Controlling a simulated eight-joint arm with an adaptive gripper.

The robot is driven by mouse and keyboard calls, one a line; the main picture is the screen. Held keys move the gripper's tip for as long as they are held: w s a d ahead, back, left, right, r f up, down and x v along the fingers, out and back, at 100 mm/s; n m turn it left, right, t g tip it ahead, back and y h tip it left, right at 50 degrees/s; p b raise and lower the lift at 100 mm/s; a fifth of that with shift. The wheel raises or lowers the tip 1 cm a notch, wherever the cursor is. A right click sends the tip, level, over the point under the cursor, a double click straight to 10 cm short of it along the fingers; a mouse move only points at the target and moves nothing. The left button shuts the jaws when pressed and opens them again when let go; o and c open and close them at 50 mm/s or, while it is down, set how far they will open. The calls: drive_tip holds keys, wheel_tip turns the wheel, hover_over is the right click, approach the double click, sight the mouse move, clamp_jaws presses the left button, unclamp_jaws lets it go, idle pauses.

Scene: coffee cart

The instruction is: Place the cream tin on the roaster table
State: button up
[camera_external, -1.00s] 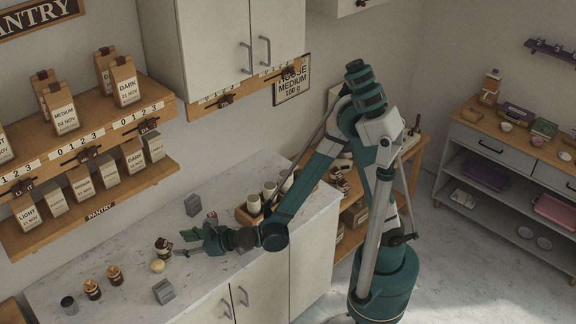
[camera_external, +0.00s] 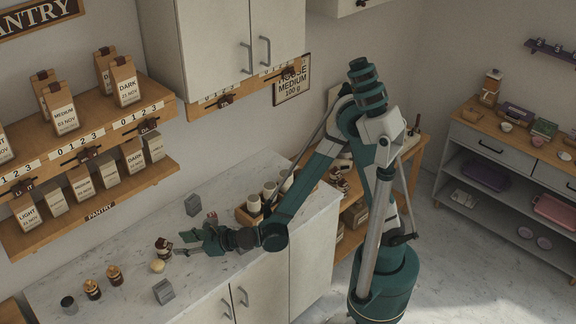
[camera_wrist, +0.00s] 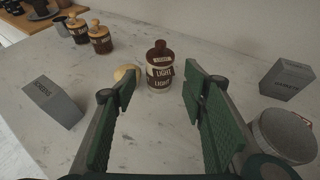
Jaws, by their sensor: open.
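My gripper (camera_external: 184,245) is open and empty, low over the marble counter (camera_external: 215,290). In the wrist view its fingers (camera_wrist: 160,88) point at a brown jar (camera_wrist: 160,70) with a cream label reading LIGHT, which stands upright just beyond the fingertips. The jar also shows in the external view (camera_external: 163,247). A small cream-coloured round thing (camera_external: 157,266) sits beside it and is partly hidden by the left finger in the wrist view (camera_wrist: 124,72); it may be the cream tin, but I cannot be sure. I cannot tell which table is the roaster table.
Grey blocks stand left (camera_wrist: 52,103) and right (camera_wrist: 287,79) of my fingers. A round grey container (camera_wrist: 283,137) is close to the right finger. Two more brown jars (camera_wrist: 88,36) stand beyond. A shelved table (camera_external: 508,150) is at the far right, across open floor.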

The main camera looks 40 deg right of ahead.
sight(168, 248)
drive_tip(key=x, duration=0.3)
drive_tip(key=shift+s+a+f+p, duration=0.15)
drive_tip(key=shift+f+p, duration=0.1)
drive_tip(key=shift+p, duration=0.15)
drive_tip(key=shift+w+a+f, duration=0.35)
drive_tip(key=shift+w+f, duration=0.15)
drive_tip(key=shift+w, duration=0.05)
drive_tip(key=shift+h, duration=0.3)
drive_tip(key=shift+x, duration=1.3)
drive_tip(key=shift+b+x, duration=0.6)
drive_tip(key=shift+x, duration=2)
drive_tip(key=shift+r, duration=0.1)
drive_tip(key=c, duration=0.9)
